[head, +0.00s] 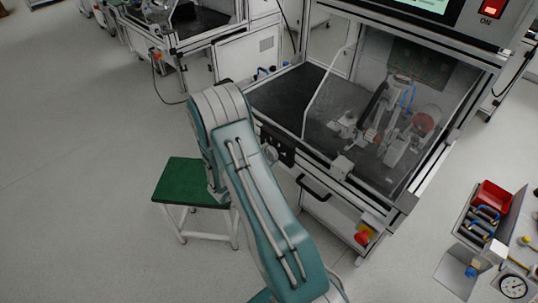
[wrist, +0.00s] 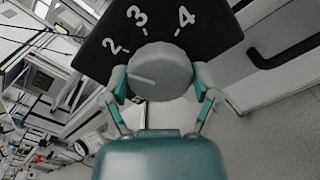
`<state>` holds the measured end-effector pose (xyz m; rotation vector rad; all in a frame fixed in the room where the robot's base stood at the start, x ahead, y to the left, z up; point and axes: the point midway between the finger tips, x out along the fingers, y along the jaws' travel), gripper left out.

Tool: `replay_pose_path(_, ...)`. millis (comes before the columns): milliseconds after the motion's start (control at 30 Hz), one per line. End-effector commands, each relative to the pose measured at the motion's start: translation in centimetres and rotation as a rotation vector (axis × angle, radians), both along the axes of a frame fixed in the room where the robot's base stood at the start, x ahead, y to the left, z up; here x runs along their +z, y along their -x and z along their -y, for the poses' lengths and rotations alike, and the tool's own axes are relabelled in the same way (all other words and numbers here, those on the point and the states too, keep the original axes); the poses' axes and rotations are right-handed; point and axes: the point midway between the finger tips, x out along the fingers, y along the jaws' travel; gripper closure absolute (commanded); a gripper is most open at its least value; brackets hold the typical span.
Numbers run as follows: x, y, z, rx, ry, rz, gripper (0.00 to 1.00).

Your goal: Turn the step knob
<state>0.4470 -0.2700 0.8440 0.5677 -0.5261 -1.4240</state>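The step knob (wrist: 160,72) is a round grey knob with a light pointer line. It sits on a black dial plate (wrist: 95,52) marked 2, 3 and 4 in the wrist view. The pointer line points left and slightly up, below the 2 mark. My gripper (wrist: 160,84) has one teal finger on each side of the knob, and both pads appear to touch its edges.
A machine cabinet (head: 318,192) with a clear window stands right of my arm, with a red emergency button (head: 362,238) at its lower front. A green stool (head: 186,182) stands to the left. Floor at left is free.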

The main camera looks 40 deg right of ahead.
Motion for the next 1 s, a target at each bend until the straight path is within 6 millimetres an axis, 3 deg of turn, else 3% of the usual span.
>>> replay_pose_path(533,0.0,0.0,-0.5,0.003,0.0,0.0,0.0)
replay_pose_path(667,0.0,0.0,-2.4,0.006,0.0,-0.001,0.0)
replay_pose_path(1000,-0.1,0.6,-9.4,0.006,0.0,-0.001,0.0)
